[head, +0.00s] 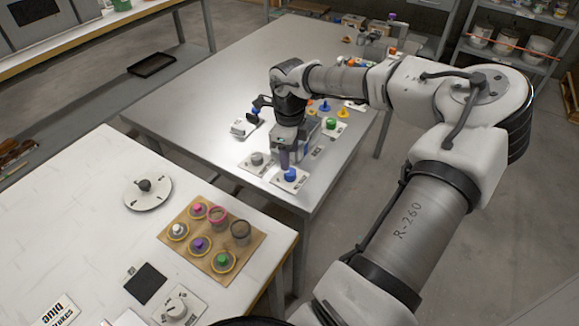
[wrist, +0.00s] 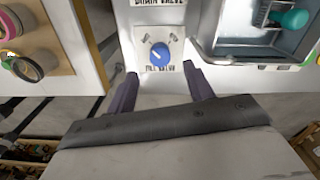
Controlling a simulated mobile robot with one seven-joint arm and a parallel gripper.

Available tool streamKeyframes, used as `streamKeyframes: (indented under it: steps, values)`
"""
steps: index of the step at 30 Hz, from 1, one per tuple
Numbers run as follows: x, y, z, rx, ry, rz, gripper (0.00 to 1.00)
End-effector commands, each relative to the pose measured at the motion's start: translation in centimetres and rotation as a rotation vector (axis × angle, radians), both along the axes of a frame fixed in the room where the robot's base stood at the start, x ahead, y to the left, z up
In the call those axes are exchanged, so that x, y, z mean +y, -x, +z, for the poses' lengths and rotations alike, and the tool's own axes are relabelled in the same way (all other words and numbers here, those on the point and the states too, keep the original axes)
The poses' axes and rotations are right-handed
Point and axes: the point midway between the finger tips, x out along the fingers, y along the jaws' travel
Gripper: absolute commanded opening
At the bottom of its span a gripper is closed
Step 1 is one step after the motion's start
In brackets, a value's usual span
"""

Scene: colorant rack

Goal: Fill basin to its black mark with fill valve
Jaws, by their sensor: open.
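The fill valve is a blue knob (wrist: 159,54) on a white plate lettered "FILL VALVE" in the wrist view. In the head view the blue knob (head: 291,174) is near the metal table's front corner. My gripper (wrist: 161,88) is open and empty, its dark purple fingers spread on either side of the knob's line, with no clear contact. In the head view my gripper (head: 284,158) points down just behind the knob. A grey-rimmed basin (wrist: 207,50) shows at the right of the wrist view. Its black mark and liquid level cannot be made out.
A drain valve plate (wrist: 130,5) adjoins the fill valve; its grey knob (head: 257,158) shows in the head view. A green knob (head: 331,123) stands behind. A brown board (head: 240,262) with several coloured jars lies on the white table. A gap separates the tables.

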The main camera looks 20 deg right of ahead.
Motion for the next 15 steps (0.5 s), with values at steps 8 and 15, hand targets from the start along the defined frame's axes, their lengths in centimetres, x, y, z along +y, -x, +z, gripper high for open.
streamKeyframes:
  steps: [8,15]
  values:
    - [0.0,0.0,5.6,-0.002,0.001,-0.001,0.52]
    - [0.0,0.0,7.5,0.0,0.0,0.001,0.52]
